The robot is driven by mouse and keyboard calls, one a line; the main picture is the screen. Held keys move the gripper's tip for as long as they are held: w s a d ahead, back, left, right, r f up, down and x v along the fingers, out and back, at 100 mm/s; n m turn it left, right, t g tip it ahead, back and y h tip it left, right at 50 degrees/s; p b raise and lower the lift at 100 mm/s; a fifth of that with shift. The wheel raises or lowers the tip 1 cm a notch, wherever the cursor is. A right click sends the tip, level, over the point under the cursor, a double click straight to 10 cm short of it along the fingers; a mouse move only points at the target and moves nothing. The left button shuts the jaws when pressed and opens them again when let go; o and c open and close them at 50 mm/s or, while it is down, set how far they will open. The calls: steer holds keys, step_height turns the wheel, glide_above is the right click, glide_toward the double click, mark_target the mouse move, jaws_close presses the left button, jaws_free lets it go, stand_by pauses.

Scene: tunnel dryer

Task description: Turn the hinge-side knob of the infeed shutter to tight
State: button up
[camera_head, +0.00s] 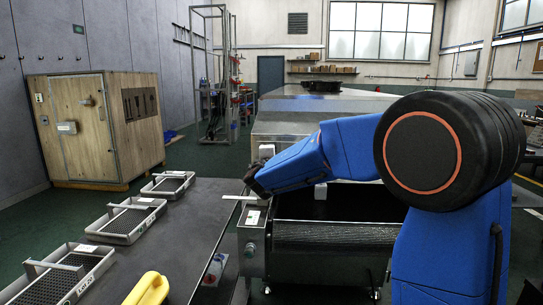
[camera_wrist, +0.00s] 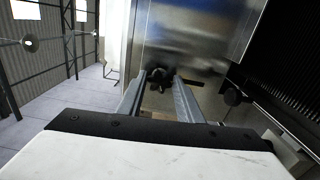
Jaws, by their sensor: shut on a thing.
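In the wrist view, the two grey fingers of my gripper (camera_wrist: 161,88) reach forward and are shut on a dark knob (camera_wrist: 158,74) with lobes. The knob is in front of a shiny metal panel (camera_wrist: 195,42). A second dark knob (camera_wrist: 233,97) shows to the right, apart from the fingers. I cannot tell from the frames which knob is on the hinge side. In the head view, my gripper (camera_head: 256,181) is at the near left part of the metal dryer (camera_head: 290,105); its fingertips and the held knob are hidden there.
The dark mesh conveyor (camera_head: 335,238) lies below my arm. A metal box with a green button (camera_head: 250,249) stands at its left. A wooden cabinet (camera_head: 80,125) stands at left.

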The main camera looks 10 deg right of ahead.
steer(key=shift+f+m, duration=0.2)
steer(key=shift+m, duration=2.1)
steer(key=o, duration=1)
steer(key=shift+r, duration=0.1)
steer(key=v, duration=1.7)
steer(key=shift+s, duration=0.2)
steer(key=shift+d, duration=0.1)
